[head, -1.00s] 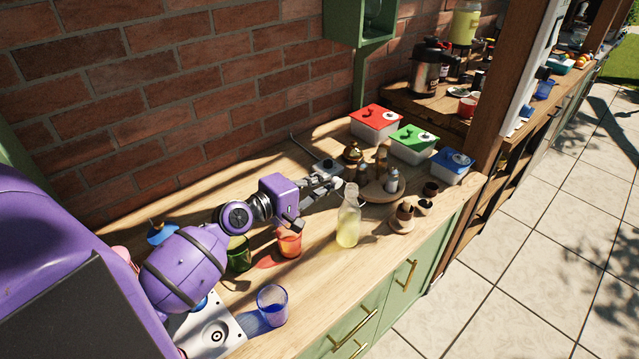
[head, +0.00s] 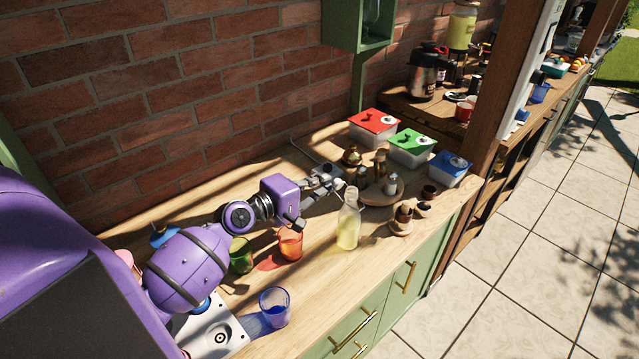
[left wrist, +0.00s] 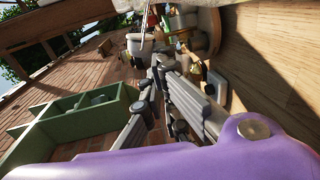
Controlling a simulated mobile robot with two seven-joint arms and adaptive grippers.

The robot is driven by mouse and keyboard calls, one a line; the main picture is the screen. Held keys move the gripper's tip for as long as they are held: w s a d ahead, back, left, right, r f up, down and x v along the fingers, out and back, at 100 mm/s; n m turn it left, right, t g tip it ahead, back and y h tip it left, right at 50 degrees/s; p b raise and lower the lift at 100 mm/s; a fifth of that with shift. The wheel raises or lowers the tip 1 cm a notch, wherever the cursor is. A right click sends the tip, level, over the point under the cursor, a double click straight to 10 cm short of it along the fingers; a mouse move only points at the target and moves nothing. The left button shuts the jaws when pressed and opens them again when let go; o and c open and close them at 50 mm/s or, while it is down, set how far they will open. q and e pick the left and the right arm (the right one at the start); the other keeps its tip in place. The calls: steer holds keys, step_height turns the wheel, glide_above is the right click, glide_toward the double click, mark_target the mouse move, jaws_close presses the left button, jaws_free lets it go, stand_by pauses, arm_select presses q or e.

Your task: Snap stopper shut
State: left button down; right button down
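The clear glass bottle (head: 348,228) with pale yellow liquid stands upright on the wooden counter (head: 310,265). Its stopper is too small to make out, so I cannot tell whether it is open or closed. My left gripper (head: 340,180) is just left of and behind the bottle's neck, with the fingertips at about neck height in the head view. I see no clear contact with the bottle. In the left wrist view, the left gripper's fingers (left wrist: 158,68) reach forward with their tips close together, and nothing is clearly held between them. My right gripper is out of view.
Red (head: 290,242), green (head: 241,255) and blue (head: 275,305) cups stand left of the bottle. A round wooden tray (head: 372,198) with small jars is close behind it. Lidded boxes (head: 410,148) stand farther back. The counter in front of the bottle is clear.

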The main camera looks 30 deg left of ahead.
arm_select(q)
steer(key=shift+r, duration=0.25)
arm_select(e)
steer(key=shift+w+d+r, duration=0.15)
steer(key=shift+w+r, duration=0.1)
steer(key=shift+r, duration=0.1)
arm_select(q)
steer(key=shift+r, duration=0.1)
steer(key=shift+d+r, duration=0.15)
steer(key=shift+r, duration=0.35)
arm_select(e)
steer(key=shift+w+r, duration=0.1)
